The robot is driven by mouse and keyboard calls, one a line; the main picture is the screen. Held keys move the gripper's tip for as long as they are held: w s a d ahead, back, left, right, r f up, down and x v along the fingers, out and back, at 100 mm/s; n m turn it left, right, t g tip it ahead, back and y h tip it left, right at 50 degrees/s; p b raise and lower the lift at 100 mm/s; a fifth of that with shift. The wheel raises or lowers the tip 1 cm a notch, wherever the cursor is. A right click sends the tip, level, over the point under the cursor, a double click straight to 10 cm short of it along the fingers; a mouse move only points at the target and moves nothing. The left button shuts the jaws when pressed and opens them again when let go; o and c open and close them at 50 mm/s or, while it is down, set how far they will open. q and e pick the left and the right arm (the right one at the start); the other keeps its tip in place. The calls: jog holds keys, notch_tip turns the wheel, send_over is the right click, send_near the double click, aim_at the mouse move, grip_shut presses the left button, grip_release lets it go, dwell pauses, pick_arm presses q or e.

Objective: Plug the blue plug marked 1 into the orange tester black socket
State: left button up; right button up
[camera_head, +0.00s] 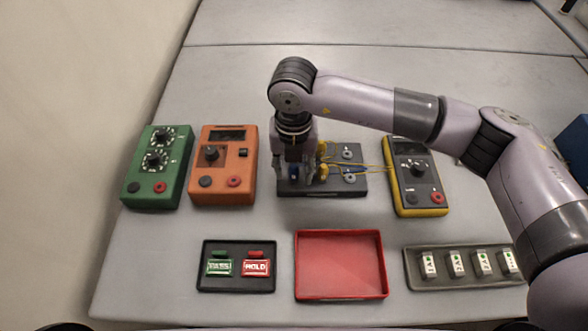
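The orange tester (221,196) stands left of centre. Its black socket (205,182) is at its lower left and looks empty, with a red socket (234,182) to the right. My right gripper (295,178) points down over the left part of a dark block (343,187). A small blue piece, likely the blue plug (293,170), shows between its fingers. The marking on it is too small to read, and the fingers hide much of it. I cannot tell whether the fingers are closed on it. My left gripper is out of view.
A green tester (156,196) stands far left and a yellow-edged dark meter (416,190) stands right of the block, with yellow wires between block and meter. In front are a PASS/HOLD tray (238,286), an empty red tray (339,265) and a grey tray (463,278) with several white pieces.

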aim_at(295, 166)
jog(key=shift+b, duration=0.35)
dwell(0.4)
grip_shut()
dwell(0.4)
dwell(0.4)
jog(key=shift+r+p, duration=1.2)
jog(key=shift+r, duration=1.8)
jog(key=shift+d, duration=0.1)
